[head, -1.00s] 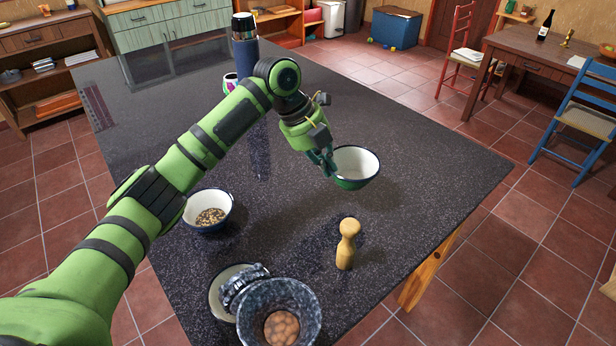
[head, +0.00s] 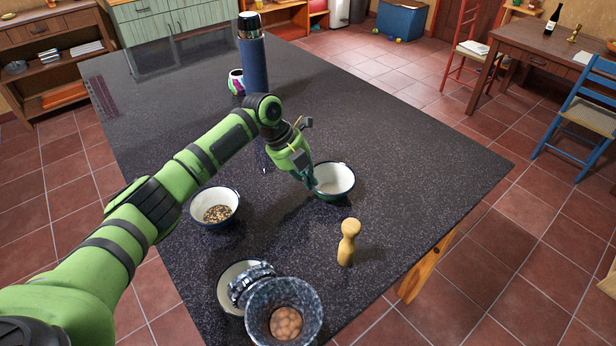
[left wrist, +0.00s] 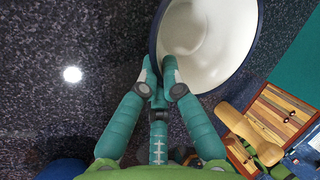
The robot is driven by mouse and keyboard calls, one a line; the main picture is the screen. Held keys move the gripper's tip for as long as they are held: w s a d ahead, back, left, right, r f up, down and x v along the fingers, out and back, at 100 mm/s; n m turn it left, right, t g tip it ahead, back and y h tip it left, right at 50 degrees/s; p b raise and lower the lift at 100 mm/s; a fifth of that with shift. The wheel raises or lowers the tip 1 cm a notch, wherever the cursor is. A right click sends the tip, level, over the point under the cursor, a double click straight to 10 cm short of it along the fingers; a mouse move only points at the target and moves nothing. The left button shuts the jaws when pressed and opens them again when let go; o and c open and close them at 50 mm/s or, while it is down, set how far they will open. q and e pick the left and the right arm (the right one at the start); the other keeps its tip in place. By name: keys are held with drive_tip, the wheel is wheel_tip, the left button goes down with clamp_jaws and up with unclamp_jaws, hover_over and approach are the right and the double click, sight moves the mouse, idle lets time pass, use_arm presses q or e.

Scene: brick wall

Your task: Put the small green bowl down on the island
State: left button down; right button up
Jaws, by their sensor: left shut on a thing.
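The small green bowl (head: 334,184) has a white inside and a dark rim. It sits upright at or just above the dark speckled top of the island (head: 400,150); I cannot tell whether its base touches. My left gripper (head: 312,184) is shut on the bowl's left rim. In the left wrist view, the fingertips (left wrist: 162,75) pinch the rim, and the bowl's white inside (left wrist: 205,45) fills the upper middle. My right gripper is not in view.
A blue-rimmed bowl of seeds (head: 216,214) is left of the green bowl. A wooden pepper mill (head: 348,243) stands in front. A speckled bowl of eggs (head: 283,312) is at the near edge. A blue flask (head: 253,62) stands behind. The island's right side is clear.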

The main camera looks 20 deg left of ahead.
use_arm(q)
drive_tip(key=c, duration=1.8)
unclamp_jaws()
drive_tip(key=shift+f, duration=0.15)
drive_tip(key=o, duration=0.4)
drive_tip(key=shift+b+v, duration=1.4)
drive_tip(key=shift+v, duration=4.8)
drive_tip(key=shift+d, duration=0.1)
